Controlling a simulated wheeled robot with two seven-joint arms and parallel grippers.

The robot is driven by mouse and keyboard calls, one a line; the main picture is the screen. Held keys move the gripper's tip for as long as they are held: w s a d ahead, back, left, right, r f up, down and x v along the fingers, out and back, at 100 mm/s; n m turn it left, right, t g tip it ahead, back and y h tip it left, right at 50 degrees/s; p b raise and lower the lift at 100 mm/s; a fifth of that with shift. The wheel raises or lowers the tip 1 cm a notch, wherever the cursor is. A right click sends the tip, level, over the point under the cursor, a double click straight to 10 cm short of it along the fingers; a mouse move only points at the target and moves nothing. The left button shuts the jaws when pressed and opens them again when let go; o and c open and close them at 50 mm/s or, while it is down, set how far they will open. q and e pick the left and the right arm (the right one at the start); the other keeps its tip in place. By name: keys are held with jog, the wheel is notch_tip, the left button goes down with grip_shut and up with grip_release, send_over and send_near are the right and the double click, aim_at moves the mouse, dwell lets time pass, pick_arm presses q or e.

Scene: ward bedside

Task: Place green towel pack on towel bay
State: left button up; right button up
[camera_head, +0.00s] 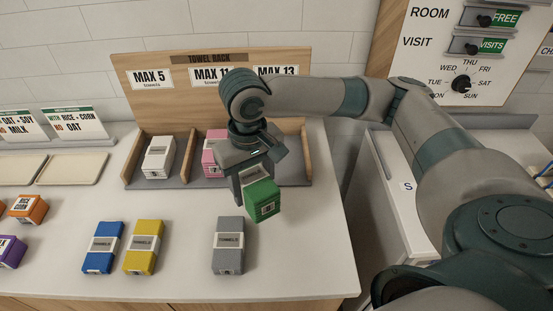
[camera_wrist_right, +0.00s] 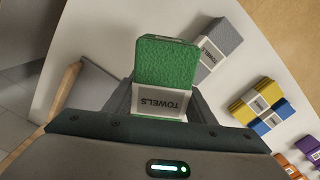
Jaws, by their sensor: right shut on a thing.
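My right gripper (camera_head: 250,180) is shut on the green towel pack (camera_head: 263,202) and holds it in front of the towel rack (camera_head: 134,136). In the wrist view the green pack (camera_wrist_right: 166,62) sits tilted up between the fingers, its white TOWELS band toward the palm. The rack has bays under the signs MAX 5, MAX 11 and MAX 13. A white pack (camera_head: 158,157) stands in the left bay and a pink pack (camera_head: 210,160) in the middle bay. The right bay (camera_head: 295,174) is partly hidden by my arm; its visible floor is bare. My left gripper is not in view.
A grey pack (camera_head: 228,246) lies on the counter in front of the rack. Blue (camera_head: 103,248) and yellow (camera_head: 143,248) packs lie to its left. Orange (camera_head: 28,208) and purple (camera_head: 10,251) boxes are at the far left, near beige trays (camera_head: 72,168). The counter's right front is clear.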

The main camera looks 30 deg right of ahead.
jog(key=w+d+r+m, duration=0.1)
jog(key=d+r+m, duration=0.1)
jog(key=d, duration=0.7)
jog(key=w+d+r+m, duration=0.1)
jog(key=d+m, duration=0.3)
jog(key=d, duration=0.6)
jog(key=shift+d+r+p, duration=0.15)
jog(key=shift+r+p, duration=0.25)
jog(key=shift+p, duration=0.05)
jog(key=w+a+f+p, duration=0.1)
jog(key=w+f, duration=0.1)
jog(key=w, duration=0.1)
jog(key=w+a+f+p, duration=0.1)
jog(key=w+f, duration=0.1)
jog(key=w, duration=0.1)
jog(key=w+a+f+p, duration=0.1)
jog(key=w+a+f, duration=0.1)
jog(key=w, duration=0.2)
jog(key=shift+f, duration=0.1)
jog(key=shift+w+a+f, duration=0.15)
jog(key=shift+w+f, duration=0.25)
jog(key=shift+w, duration=0.05)
